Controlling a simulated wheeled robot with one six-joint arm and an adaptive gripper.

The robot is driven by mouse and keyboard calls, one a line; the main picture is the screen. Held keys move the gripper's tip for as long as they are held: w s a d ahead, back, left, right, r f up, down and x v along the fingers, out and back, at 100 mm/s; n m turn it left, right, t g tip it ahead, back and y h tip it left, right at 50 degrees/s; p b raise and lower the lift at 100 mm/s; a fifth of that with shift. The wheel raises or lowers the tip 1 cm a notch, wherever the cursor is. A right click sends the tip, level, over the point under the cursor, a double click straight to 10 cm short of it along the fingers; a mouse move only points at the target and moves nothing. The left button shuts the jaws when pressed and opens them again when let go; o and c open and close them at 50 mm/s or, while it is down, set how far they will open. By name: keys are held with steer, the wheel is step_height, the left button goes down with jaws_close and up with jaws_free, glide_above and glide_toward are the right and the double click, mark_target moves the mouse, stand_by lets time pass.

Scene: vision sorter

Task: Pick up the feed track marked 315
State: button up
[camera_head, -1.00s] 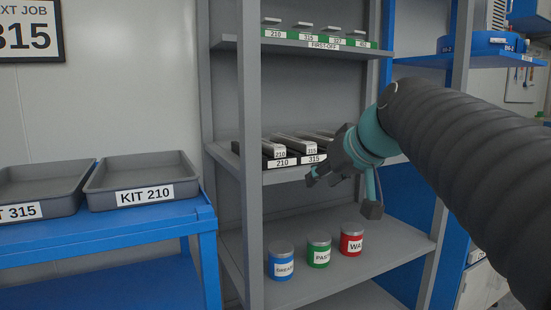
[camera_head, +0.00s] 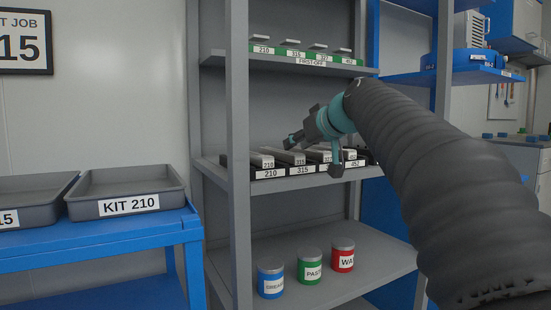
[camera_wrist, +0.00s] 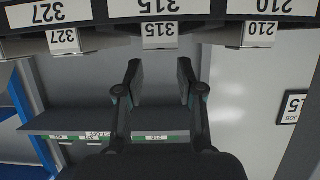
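The feed track marked 315 (camera_head: 300,161) lies on the middle shelf, behind the shelf label 315, between the tracks marked 210 (camera_head: 268,164) and 327. In the wrist view, which is upside down, its end tag 315 (camera_wrist: 159,30) is centred between my finger lines, beyond the fingertips. My gripper (camera_head: 312,155) is in front of the middle shelf, close to the 315 track. In the wrist view my gripper (camera_wrist: 160,78) is open, with nothing between the two fingers. The exact gap to the track is hard to judge.
The upper shelf (camera_head: 220,58) with FIRST-OFF parts is above. Blue, green and red cans (camera_head: 311,268) stand on the lower shelf. A grey shelf post (camera_head: 238,200) stands left. The KIT 210 tray (camera_head: 78,212) is on a blue table (camera_head: 110,236) at left.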

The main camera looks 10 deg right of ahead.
mark_target(287, 152)
steer(key=shift+f+x, duration=0.15)
steer(key=shift+x, duration=1.3)
steer(key=shift+f+x, duration=0.15)
steer(key=shift+x, duration=1.25)
steer(key=shift+s, duration=0.15)
jaws_close()
steer(key=shift+r, duration=0.1)
